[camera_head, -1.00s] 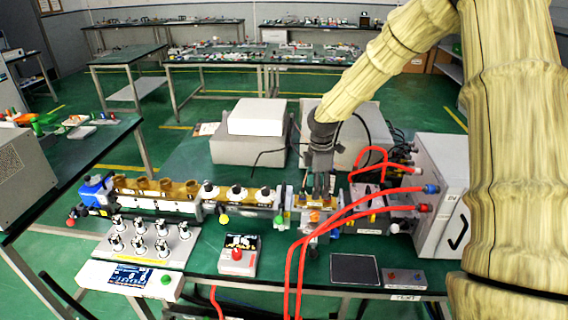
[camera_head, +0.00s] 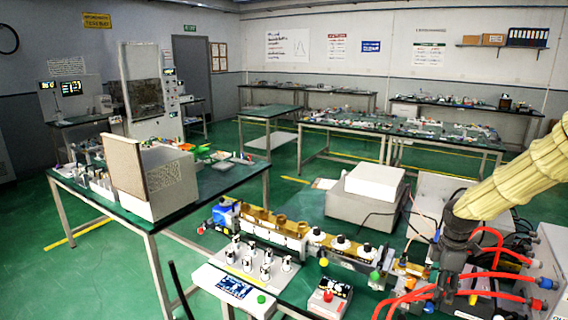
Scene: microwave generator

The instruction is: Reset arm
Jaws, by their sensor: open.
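My arm comes in from the right edge in its pale yellow ribbed cover. My gripper (camera_head: 446,284) points down at the right end of the microwave bench (camera_head: 290,243), a line of brass and white waveguide parts. Its fingers are small and dark among the parts, so whether they touch anything is hard to tell. Red hoses (camera_head: 487,275) run right beside and in front of the gripper. They lead to the white power box (camera_head: 552,268) at the right edge.
A control panel with several knobs (camera_head: 250,265) and a small box with a red button (camera_head: 328,297) stand at the front. White boxes (camera_head: 370,193) stand behind the bench. A side table with a large beige instrument (camera_head: 160,183) is at left. Green floor is open farther left.

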